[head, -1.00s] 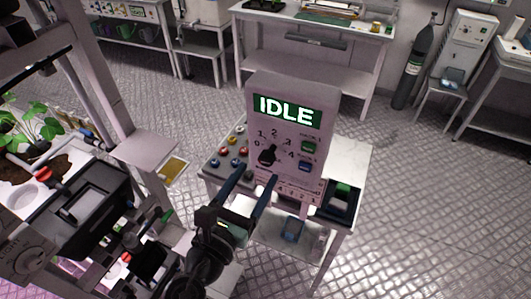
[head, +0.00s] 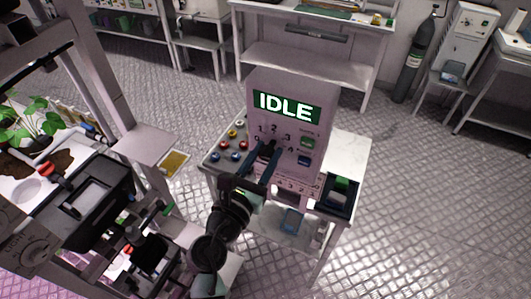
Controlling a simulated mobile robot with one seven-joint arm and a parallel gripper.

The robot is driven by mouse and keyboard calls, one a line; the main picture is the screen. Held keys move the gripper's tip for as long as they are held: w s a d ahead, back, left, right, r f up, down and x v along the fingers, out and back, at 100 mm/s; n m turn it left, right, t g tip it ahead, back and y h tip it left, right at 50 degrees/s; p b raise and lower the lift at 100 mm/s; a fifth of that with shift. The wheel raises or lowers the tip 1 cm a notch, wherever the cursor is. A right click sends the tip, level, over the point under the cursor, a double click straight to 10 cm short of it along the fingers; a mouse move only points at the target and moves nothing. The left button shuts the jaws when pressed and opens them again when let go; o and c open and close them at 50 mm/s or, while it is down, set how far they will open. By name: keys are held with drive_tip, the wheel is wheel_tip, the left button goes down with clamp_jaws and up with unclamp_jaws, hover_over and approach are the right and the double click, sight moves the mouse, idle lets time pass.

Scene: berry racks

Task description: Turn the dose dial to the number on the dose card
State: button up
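The dose dial (head: 268,147) is a dark knob on the front of a pale upright panel (head: 253,99). Printed numbers surround it, partly hidden now by my gripper. The panel's green display (head: 287,107) reads IDLE. My gripper (head: 268,153) is at the dial, its two dark fingers apart, one on each side as far as I can see. Contact with the knob cannot be made out. A pale strip with small marks (head: 297,186) runs below the dial; its marks are too small to read, and I cannot tell whether it is the dose card.
A green button (head: 306,142) and a blue button (head: 303,159) sit right of the dial. Several coloured knobs (head: 238,145) stand left of the panel. A dark tray (head: 337,197) lies at the right. A plant rack and frame (head: 90,85) fill the left side.

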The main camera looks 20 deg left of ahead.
clamp_jaws()
